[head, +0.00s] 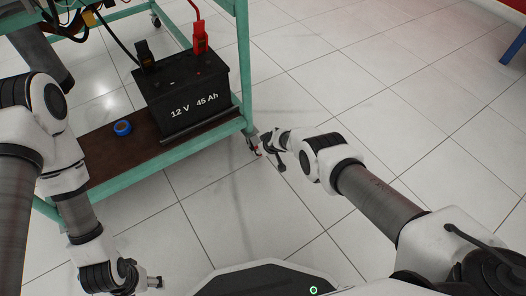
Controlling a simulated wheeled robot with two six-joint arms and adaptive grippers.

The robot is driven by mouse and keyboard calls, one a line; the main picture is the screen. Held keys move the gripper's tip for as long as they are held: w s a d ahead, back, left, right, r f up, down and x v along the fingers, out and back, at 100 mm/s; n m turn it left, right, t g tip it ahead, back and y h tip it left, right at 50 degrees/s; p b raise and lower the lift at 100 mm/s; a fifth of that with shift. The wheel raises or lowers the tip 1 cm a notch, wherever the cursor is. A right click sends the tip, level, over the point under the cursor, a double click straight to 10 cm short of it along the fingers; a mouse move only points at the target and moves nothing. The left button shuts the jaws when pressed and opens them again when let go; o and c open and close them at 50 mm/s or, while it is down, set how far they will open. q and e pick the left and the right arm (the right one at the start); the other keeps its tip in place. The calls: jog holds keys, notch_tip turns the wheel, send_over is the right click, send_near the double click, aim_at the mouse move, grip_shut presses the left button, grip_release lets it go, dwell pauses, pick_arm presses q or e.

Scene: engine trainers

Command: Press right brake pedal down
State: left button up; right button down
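No brake pedal shows in the head view. My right gripper (270,148) is beside the lower right corner of the green cart, close to the cart's leg and caster. It is small and partly merged with the caster behind it, so its finger opening is unclear. My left gripper (153,283) is low at the bottom left, over the floor in front of the cart. Its fingers are seen edge-on, and I cannot tell whether they are open. I see nothing held in either gripper.
The green-framed cart (241,60) has a brown lower shelf (92,163). A black 12 V 45 Ah battery (185,95) with red and black clamps and a blue tape roll (122,127) stand on it.

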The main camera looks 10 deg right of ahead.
jog(key=c, duration=0.6)
grip_release()
jog(key=shift+f, duration=0.1)
jog(key=shift+w+a+r, duration=0.1)
jog(key=shift+r, duration=0.25)
notch_tip(320, 180, up, 9)
jog(key=shift+r, duration=0.15)
